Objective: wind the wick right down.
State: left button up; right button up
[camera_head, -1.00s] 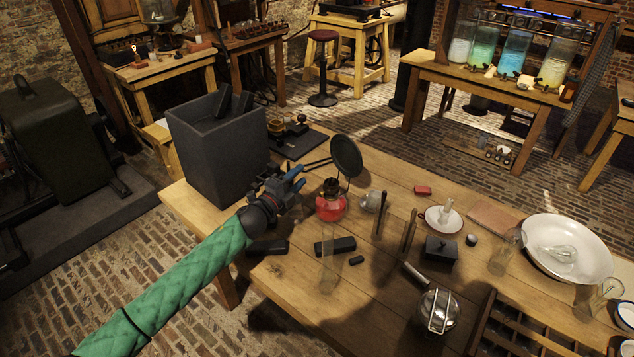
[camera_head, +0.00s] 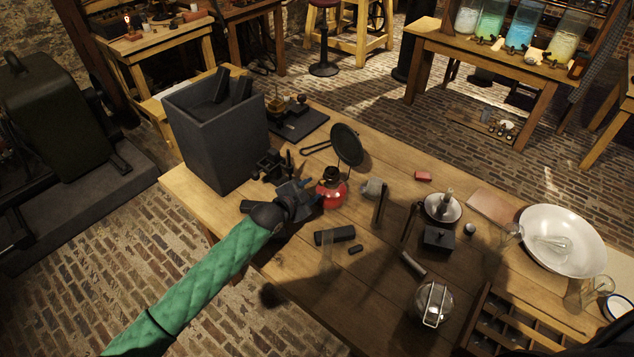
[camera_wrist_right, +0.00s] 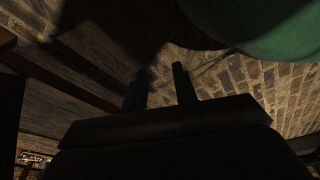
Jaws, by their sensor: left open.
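A small oil lamp with a red body (camera_head: 333,194) and a dark burner on top stands upright on the wooden table (camera_head: 385,285). My left gripper (camera_head: 312,192) is open at the lamp's left side, its fingertips close to the red body and burner. I cannot tell whether they touch it. The wick and its winding knob are too small or hidden to make out.
A dark grey bin (camera_head: 215,140) stands behind my left gripper. A round black reflector (camera_head: 346,145) is behind the lamp.

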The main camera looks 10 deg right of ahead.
aim_at(320, 183)
pick_arm(q)
jog(key=shift+p+x, duration=0.6)
jog(key=shift+x, duration=1.4)
pick_arm(e)
jog(key=shift+s+d+f, duration=0.1)
jog(key=shift+s+f, duration=0.05)
jog(key=shift+s, duration=0.5)
jog(key=shift+s+d+f, duration=0.1)
jog(key=shift+s+d, duration=0.05)
jog(key=shift+s, duration=0.5)
jog(key=shift+s+d+f, duration=0.1)
jog(key=shift+s+f, duration=0.05)
jog(key=shift+s, duration=0.5)
pick_arm(q)
grip_shut()
pick_arm(e)
jog(key=shift+s, duration=0.1)
